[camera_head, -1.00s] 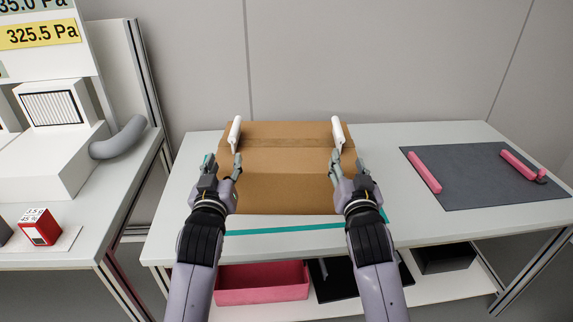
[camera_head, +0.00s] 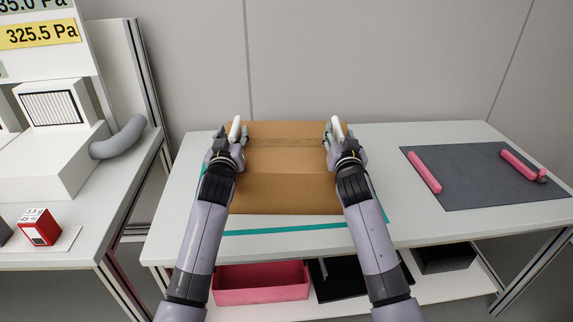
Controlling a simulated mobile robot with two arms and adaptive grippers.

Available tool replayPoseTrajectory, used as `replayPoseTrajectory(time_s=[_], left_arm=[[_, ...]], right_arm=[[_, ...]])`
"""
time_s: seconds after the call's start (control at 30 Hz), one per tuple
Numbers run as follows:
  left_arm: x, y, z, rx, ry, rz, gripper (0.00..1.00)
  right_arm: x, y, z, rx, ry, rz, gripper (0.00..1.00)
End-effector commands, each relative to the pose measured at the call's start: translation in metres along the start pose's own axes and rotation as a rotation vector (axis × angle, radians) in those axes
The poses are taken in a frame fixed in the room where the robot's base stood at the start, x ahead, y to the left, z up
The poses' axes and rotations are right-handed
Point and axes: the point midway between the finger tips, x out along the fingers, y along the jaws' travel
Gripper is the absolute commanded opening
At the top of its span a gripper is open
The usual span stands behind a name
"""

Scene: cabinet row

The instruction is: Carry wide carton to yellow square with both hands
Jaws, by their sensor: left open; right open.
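The wide brown carton (camera_head: 285,185) sits on the white table, with a white handle at each side. The left handle (camera_head: 236,126) and the right handle (camera_head: 336,128) stick up near the carton's far half. My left gripper (camera_head: 235,140) is open at the left handle, and my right gripper (camera_head: 337,140) is open at the right handle. The grippers hide the lower parts of the handles, so contact cannot be told. A teal line (camera_head: 285,228) shows on the table around the carton's front and right side. No yellow square is visible.
A dark mat (camera_head: 480,180) with pink bars (camera_head: 424,172) lies on the right of the table (camera_head: 380,140). A pink bin (camera_head: 262,284) is on the shelf below. A separate bench on the left holds a white device (camera_head: 50,150) and a red cube (camera_head: 40,228).

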Motion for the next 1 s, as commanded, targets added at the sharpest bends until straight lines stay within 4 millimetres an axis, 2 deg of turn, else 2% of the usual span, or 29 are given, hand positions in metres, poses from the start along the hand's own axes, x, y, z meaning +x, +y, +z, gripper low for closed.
replayPoseTrajectory(time_s=[0.17,0.77,1.0], left_arm=[[-0.0002,0.0002,0.0002,0.0,0.0,0.0,0.41],[-0.0004,0.0001,0.0004,0.0,-0.001,0.0,0.01],[-0.0004,0.0,0.0005,0.0,-0.001,0.0,0.0]], right_arm=[[-0.0002,-0.0002,-0.0001,0.0,0.0,0.0,0.41],[-0.0004,-0.0002,-0.0001,0.0,0.0,0.0,0.01],[-0.0004,-0.0001,0.0,-0.001,0.0,0.0,0.0]])
